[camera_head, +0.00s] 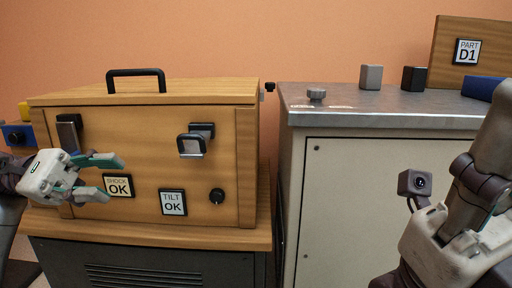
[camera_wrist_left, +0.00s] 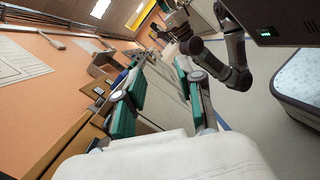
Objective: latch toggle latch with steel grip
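The wooden case (camera_head: 150,119) carries two toggle latches on its front. The middle latch (camera_head: 191,146) has a steel-coloured grip that stands out from a dark mount. The left latch (camera_head: 68,134) has a flat grey lever hanging under a dark mount. My left gripper (camera_head: 112,178) is open and empty in front of the case's lower left, below the left latch and apart from the middle one. Its spread teal pads also show in the left wrist view (camera_wrist_left: 158,100). My right arm is at the lower right; its fingertips cannot be made out.
The case has a black top handle (camera_head: 136,73), a SHOCK OK label (camera_head: 118,185), a TILT OK label (camera_head: 172,202) and a black round lock (camera_head: 217,196).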

